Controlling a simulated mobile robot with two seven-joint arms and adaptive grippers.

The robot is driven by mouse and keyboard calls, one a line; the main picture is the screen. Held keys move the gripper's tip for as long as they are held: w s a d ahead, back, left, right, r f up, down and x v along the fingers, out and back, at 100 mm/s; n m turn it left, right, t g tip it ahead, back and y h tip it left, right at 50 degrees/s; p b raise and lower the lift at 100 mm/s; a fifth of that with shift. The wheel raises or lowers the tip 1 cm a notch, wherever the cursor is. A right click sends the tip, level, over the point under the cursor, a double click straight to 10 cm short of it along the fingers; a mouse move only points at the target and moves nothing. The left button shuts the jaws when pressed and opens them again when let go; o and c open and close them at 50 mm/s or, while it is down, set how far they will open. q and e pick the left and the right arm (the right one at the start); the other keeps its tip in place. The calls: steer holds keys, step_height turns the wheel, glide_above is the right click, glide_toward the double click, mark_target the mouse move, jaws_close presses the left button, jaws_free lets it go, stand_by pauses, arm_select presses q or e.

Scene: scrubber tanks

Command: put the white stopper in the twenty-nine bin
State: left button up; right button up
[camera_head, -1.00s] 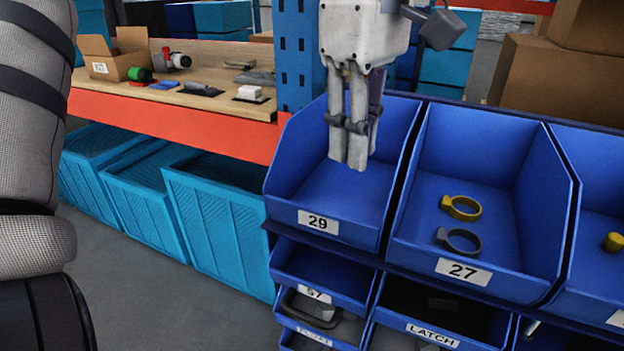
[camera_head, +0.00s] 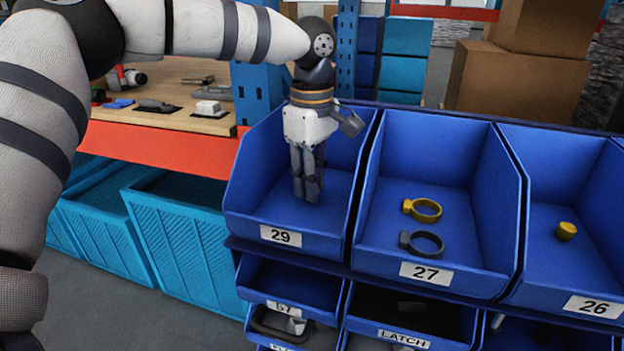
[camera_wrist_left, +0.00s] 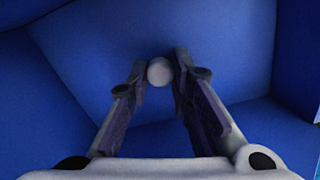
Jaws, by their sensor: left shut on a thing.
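The twenty-nine bin (camera_head: 322,244) is a blue open bin with a white "29" label on its front, left of the "27" bin in the head view. My left gripper (camera_head: 307,192) points down inside its opening. In the left wrist view my left gripper (camera_wrist_left: 159,74) is shut on the white stopper (camera_wrist_left: 159,71), a small pale round piece between the fingertips. Blue bin walls (camera_wrist_left: 215,45) lie beyond it. The stopper is hidden by the fingers in the head view. I cannot tell its exact height above the bin floor. My right gripper is not in view.
The "27" bin (camera_head: 440,276) holds a yellow ring (camera_head: 424,211) and a dark ring (camera_head: 422,244). The "26" bin (camera_head: 540,293) holds a yellow piece (camera_head: 566,231). Smaller bins sit below. A wooden bench (camera_head: 160,100) and light-blue crates (camera_head: 185,235) are at left.

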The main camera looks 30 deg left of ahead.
arm_select(q)
steer(key=o, duration=0.8)
steer(key=shift+f, duration=0.15)
step_height(320, 180, up, 12)
steer(key=shift+b, duration=0.4)
